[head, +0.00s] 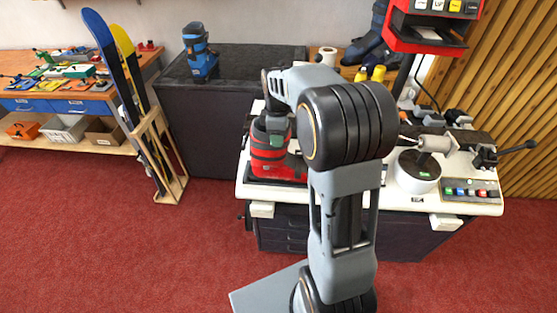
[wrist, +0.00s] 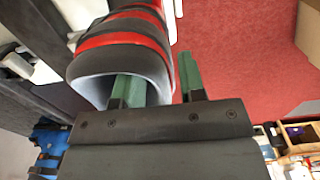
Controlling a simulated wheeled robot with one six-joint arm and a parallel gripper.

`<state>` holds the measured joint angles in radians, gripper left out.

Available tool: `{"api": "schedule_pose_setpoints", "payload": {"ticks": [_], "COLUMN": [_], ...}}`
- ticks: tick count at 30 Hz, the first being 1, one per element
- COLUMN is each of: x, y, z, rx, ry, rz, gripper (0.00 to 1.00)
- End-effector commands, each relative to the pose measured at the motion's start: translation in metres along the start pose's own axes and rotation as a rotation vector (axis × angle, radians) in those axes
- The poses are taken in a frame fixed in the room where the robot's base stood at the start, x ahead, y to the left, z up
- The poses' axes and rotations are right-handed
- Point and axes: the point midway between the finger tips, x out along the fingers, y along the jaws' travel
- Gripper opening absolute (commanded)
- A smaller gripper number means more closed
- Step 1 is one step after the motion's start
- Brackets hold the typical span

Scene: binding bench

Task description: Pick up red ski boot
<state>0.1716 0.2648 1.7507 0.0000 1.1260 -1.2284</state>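The red ski boot (head: 267,165), red with black bands, stands upright at the left end of the white bench. In the wrist view the boot (wrist: 122,40) shows its grey-lined cuff opening facing my camera. My gripper (wrist: 160,80) is at the top of the cuff. One green finger reaches into the opening and the other is outside the cuff wall, with a visible gap beside it. The fingers look open, straddling the wall. In the head view my gripper (head: 276,128) is above the boot, partly hidden by my arm.
A blue boot (head: 200,55) stands on a dark cabinet (head: 240,68) behind. Skis (head: 118,70) lean in a wooden rack (head: 160,155) at left. A white round device (head: 415,172) and a red-framed machine (head: 432,35) are on the right. Red carpet is clear in front.

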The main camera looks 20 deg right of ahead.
Motion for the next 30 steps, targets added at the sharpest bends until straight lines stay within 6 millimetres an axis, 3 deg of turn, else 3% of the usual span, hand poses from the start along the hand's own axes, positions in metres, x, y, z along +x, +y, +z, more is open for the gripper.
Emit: {"api": "schedule_pose_setpoints", "payload": {"ticks": [11,30], "x": [-0.0003,-0.0074], "y": [0.0000,0.0004], "z": [-0.0001,-0.0004], "rx": [0.000,0.000], "ry": [0.000,0.002], "rz": [0.000,0.002], "gripper": [0.01,0.00]}}
